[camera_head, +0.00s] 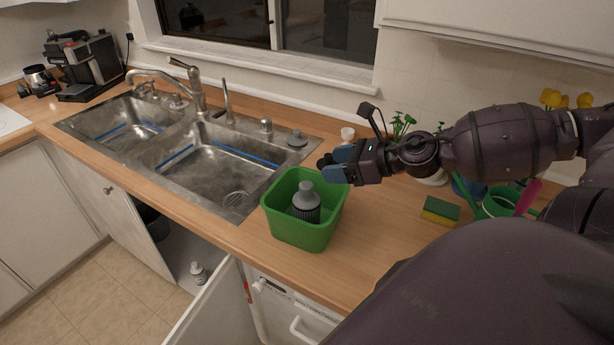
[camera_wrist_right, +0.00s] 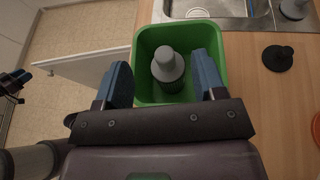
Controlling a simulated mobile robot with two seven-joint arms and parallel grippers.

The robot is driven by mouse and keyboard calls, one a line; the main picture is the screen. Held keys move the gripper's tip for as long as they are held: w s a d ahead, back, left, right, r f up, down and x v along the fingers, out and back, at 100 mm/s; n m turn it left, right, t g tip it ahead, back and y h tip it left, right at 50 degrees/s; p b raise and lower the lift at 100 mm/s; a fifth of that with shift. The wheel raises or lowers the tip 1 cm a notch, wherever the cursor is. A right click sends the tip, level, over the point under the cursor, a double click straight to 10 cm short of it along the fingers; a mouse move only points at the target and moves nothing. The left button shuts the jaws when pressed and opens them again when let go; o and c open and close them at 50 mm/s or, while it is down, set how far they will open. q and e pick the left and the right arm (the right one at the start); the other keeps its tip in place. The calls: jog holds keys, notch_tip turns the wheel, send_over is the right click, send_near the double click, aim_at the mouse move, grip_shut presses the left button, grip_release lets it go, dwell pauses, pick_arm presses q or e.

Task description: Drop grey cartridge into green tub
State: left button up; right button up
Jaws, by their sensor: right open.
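The grey cartridge (camera_head: 306,207) stands about upright inside the green tub (camera_head: 302,236), its narrower neck upward. The tub sits at the counter's front edge, right of the sink. In the wrist view the cartridge (camera_wrist_right: 168,68) shows within the tub (camera_wrist_right: 144,52), between my fingers in the picture but apart from them. My right gripper (camera_head: 334,166) is open and empty, above and behind the tub's right rim; both blue fingers (camera_wrist_right: 160,82) show in the wrist view. A dark part at the wrist view's left edge may be my left gripper; its jaws are unclear.
A double sink (camera_head: 215,165) lies left of the tub. A sponge (camera_head: 440,210), a green watering can (camera_head: 500,203) and flowers stand right. A cabinet door (camera_head: 215,312) hangs open below the counter. A black stopper (camera_wrist_right: 278,57) lies on the counter.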

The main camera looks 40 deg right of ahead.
jog(key=shift+v, duration=1.1)
